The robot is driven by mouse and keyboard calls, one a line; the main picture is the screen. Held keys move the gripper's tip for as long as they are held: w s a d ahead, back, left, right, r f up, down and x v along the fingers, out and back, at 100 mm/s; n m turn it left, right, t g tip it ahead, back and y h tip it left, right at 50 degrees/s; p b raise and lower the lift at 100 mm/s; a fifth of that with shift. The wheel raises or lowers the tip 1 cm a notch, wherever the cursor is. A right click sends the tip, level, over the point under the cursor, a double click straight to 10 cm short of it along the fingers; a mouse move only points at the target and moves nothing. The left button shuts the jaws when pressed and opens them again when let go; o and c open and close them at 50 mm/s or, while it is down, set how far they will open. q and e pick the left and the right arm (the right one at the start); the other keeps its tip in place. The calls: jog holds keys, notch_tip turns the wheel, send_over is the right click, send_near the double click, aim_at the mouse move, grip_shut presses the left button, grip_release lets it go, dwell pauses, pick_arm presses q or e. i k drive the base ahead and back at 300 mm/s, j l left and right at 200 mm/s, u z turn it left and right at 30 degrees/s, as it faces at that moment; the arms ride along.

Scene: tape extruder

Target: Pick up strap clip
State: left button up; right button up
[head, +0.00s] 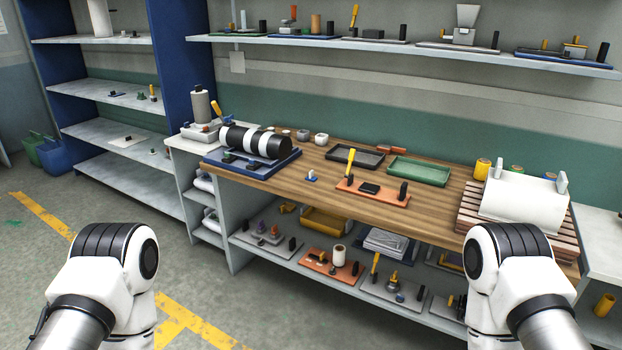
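A small blue piece (312,176), which may be the strap clip, lies on the wooden bench top (290,195) between the striped roller machine and the orange tray. It is too small to make out its shape. Nothing touches it. Neither gripper shows in the head view. Only white and black links of my two arms show at the lower left and lower right, apart from the bench top's middle.
A striped roller (256,141) on a blue base stands at the bench's left. An orange tray (360,198) with a yellow handle, a black tray (355,157) and a green tray (418,171) are near the middle. Shelves below and above hold parts.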

aim_at(311, 177)
jog(key=i+u, duration=0.2)
jog(key=u, duration=0.25)
jog(key=i+l+u, duration=0.2)
jog(key=u, duration=0.3)
